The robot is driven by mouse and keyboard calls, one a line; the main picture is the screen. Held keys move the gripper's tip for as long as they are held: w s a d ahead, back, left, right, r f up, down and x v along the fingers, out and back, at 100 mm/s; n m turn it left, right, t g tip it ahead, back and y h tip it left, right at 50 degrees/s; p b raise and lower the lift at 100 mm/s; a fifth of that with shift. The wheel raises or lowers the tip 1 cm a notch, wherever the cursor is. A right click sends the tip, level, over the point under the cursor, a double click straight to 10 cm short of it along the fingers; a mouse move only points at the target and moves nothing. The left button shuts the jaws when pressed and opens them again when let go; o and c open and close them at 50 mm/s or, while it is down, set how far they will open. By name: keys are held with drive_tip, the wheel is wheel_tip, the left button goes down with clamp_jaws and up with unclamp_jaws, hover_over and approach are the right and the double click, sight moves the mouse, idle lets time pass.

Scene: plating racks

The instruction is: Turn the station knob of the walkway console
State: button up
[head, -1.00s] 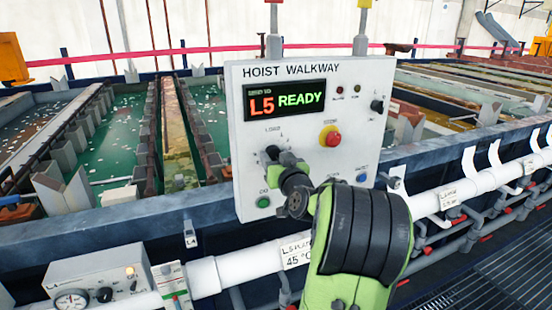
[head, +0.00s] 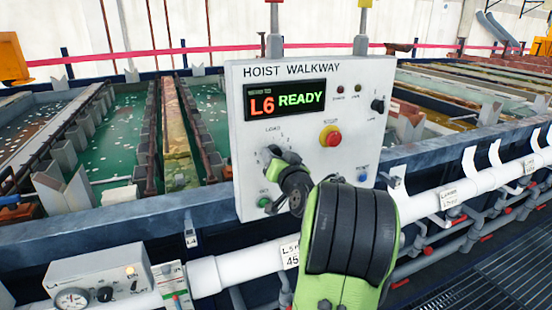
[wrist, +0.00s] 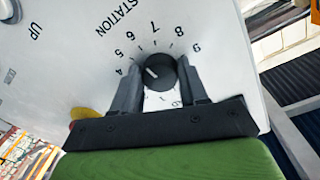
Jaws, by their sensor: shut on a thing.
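The walkway console (head: 292,122) is a white panel headed HOIST WALKWAY, and its display (head: 285,100) reads L6 READY. The station knob (wrist: 159,71) is round and black, with a white pointer mark and a printed ring of numbers, 4 to 9 readable beyond it. My gripper (wrist: 160,80) is shut on the knob, one finger on each side of it, in the wrist view. In the head view my gripper (head: 282,162) is at the panel's lower left and hides most of the knob.
A red button on a yellow base (head: 331,136), a green button (head: 264,201), a blue button (head: 363,177) and a small black switch (head: 378,105) share the panel. A white pipe (head: 425,208) runs below. Tanks (head: 115,140) lie behind the console.

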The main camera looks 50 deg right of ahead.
drive_tip(key=shift+s+r+m+y+p, duration=0.2)
drive_tip(key=shift+m+p, duration=0.95)
drive_tip(key=shift+m, duration=1.95)
drive_tip(key=shift+w+m+y+p, duration=0.25)
drive_tip(key=shift+m+p, duration=0.95)
drive_tip(key=shift+m, duration=1.9)
drive_tip(key=shift+s+r+m+y+p, duration=0.25)
drive_tip(key=shift+m+p, duration=0.9)
drive_tip(key=shift+m, duration=1.95)
drive_tip(key=shift+w+f, duration=0.15)
drive_tip(key=shift+f, duration=0.05)
drive_tip(key=o, duration=1.1)
drive_tip(key=shift+c, duration=0.2)
drive_tip(key=b+v, duration=0.3)
drive_tip(key=v, duration=1.2)
drive_tip(key=shift+s, duration=0.45)
